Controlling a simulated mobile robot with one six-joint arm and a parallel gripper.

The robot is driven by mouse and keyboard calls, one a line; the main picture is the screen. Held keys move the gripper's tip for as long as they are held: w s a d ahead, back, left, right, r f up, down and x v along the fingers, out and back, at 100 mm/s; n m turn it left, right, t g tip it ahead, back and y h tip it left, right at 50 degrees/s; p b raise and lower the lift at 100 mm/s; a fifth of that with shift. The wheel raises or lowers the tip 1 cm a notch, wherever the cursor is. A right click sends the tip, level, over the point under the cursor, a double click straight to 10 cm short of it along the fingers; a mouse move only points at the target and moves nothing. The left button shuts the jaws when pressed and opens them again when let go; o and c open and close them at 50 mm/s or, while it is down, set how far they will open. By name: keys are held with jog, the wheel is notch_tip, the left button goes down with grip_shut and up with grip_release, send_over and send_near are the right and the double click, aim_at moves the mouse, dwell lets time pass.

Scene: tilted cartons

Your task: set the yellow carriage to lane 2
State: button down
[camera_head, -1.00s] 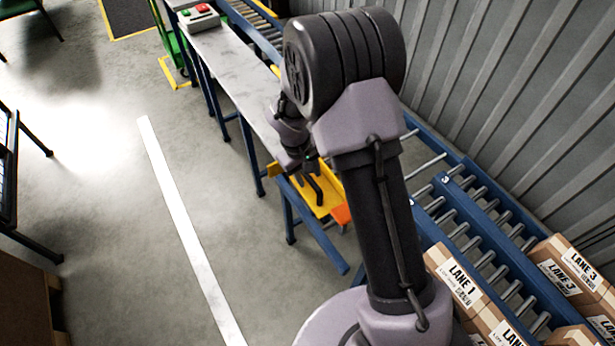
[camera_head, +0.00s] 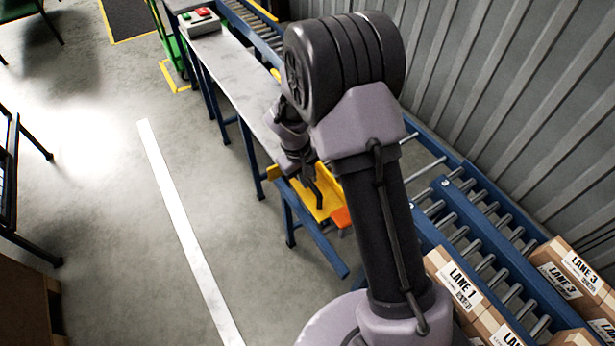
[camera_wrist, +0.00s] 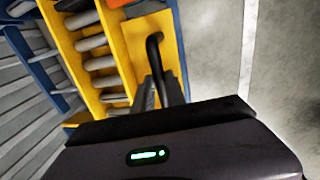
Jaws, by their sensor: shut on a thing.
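The yellow carriage (camera_head: 325,203) sits at the end of the grey table, beside the roller lanes, with an orange part (camera_head: 341,217) at its near right end. In the wrist view, the carriage (camera_wrist: 120,60) shows as a yellow frame over rollers, with a black bent handle (camera_wrist: 153,48). My gripper (camera_wrist: 160,92) is shut on this handle; its jaws partly hide the handle's lower end. In the head view, my gripper (camera_head: 311,178) is small and partly hidden by my wrist. My arm covers part of the carriage's right side. Which lane the carriage lines up with cannot be told.
Blue-framed roller lanes (camera_head: 478,207) run to the lower right, carrying cartons marked LANE 1 (camera_head: 458,286) and LANE 3 (camera_head: 578,268). A box with red and green buttons (camera_head: 200,20) stands on the table (camera_head: 235,75).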

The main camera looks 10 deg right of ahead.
jog(key=shift+d, duration=0.1)
dwell(0.8)
jog(key=w+d+p, duration=0.1)
jog(key=d, duration=0.3)
jog(key=w+d+p, duration=0.1)
jog(key=w+d, duration=0.1)
jog(key=d, duration=0.3)
jog(key=w+d+p, duration=0.1)
jog(key=d, duration=0.4)
jog(key=shift+w+p, duration=0.35)
jog(key=shift+w, duration=0.05)
jog(key=c, duration=1.4)
grip_release()
jog(key=shift+o, duration=0.2)
jog(key=a+r+p, duration=0.1)
jog(key=r+p, duration=0.1)
jog(key=r, duration=0.6)
jog(key=s+a+r+p, duration=0.1)
jog(key=a+r+p, duration=0.1)
jog(key=r, duration=0.7)
jog(key=shift+p, duration=0.7)
jog(key=shift+s+a+r, duration=0.1)
jog(key=shift+a+r, duration=0.05)
